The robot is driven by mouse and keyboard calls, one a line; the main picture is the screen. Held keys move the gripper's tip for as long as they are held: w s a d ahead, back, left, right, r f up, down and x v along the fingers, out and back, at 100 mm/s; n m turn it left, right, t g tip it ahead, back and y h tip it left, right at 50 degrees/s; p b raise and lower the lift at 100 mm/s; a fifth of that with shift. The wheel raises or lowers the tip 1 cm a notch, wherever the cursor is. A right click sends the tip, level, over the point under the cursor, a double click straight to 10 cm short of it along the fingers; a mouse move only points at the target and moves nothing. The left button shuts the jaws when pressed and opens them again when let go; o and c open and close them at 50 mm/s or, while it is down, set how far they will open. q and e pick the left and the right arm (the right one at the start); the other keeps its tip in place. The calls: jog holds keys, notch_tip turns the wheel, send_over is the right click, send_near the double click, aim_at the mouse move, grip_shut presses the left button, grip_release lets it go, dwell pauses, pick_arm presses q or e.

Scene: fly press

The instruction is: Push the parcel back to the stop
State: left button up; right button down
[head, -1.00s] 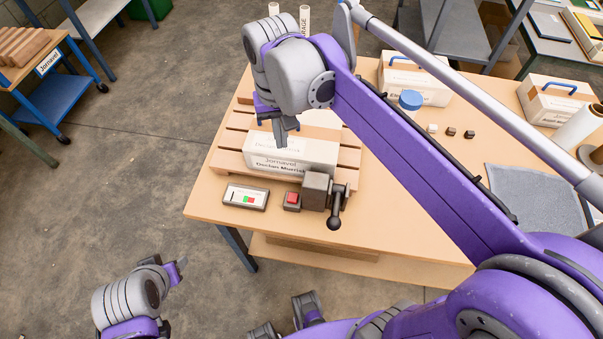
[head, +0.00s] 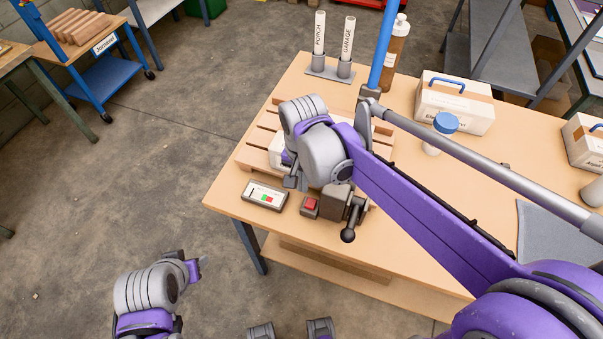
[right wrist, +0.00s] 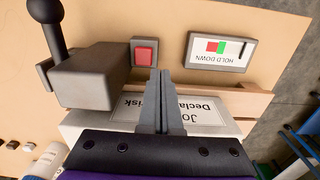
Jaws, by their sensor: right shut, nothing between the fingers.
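The parcel (head: 277,152) is a white box with a printed label, lying on the slatted wooden rack (head: 247,156). In the head view my right arm hides most of it; in the right wrist view its labelled side (right wrist: 205,112) shows behind my fingers. My right gripper (head: 294,184) is shut and empty, pointing down at the parcel's near side, by the grey block with a lever (head: 338,200). I cannot tell whether the fingers touch the parcel. My left gripper (head: 198,266) is low at the left, off the table; its jaw opening is unclear. I cannot make out the stop.
A hold-down panel (head: 264,195) and a red button box (head: 310,206) sit at the table's front edge, close to my right fingers.

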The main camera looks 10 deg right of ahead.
jog(key=w+d, duration=0.2)
jog(key=shift+w+r, duration=0.15)
jog(key=shift+w, duration=0.25)
jog(key=w+d, duration=0.1)
jog(key=w, duration=0.1)
jog(key=w+d, duration=0.2)
jog(key=shift+w+d, duration=0.1)
jog(key=shift+w, duration=0.25)
